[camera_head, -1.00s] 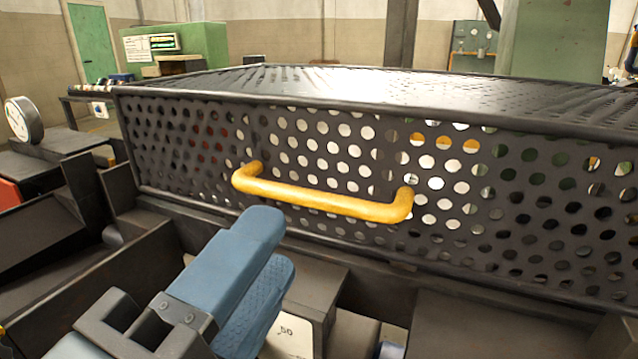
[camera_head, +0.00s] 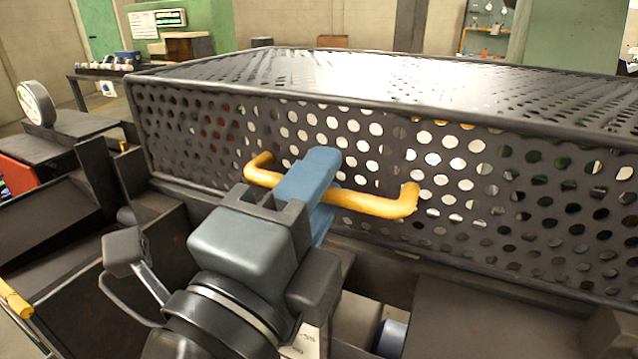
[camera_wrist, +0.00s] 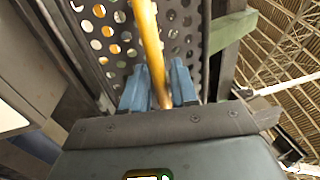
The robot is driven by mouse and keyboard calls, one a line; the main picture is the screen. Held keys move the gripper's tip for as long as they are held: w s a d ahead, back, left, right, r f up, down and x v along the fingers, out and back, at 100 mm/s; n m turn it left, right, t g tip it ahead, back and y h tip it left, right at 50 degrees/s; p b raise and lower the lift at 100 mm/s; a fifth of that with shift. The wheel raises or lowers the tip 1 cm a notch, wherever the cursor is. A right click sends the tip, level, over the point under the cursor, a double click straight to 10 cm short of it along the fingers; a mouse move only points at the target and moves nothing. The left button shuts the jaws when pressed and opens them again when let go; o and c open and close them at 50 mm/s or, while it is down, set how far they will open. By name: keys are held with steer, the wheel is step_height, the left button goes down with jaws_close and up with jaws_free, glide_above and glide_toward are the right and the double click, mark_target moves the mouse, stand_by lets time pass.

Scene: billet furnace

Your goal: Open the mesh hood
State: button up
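The mesh hood (camera_head: 470,180) is a dark perforated metal cover and sits down over the machine frame. A yellow bar handle (camera_head: 375,206) runs along its front face. My gripper (camera_head: 318,195) is at the left-middle part of the handle, with one blue finger above the bar and the other below it. In the wrist view my gripper (camera_wrist: 160,90) has the handle (camera_wrist: 148,40) running between its two fingers, which stand apart. Firm contact on both sides of the bar is not clear. The mesh hood (camera_wrist: 108,35) lies just beyond the fingertips.
A round gauge (camera_head: 36,103) stands left of the hood. Dark frame plates (camera_head: 70,205) lie in front and to the left. A table with small items (camera_head: 105,70) and a green machine (camera_head: 165,25) are behind. A green column (camera_head: 570,35) rises behind the hood.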

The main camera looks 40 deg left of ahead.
jaws_close()
stand_by(0.3)
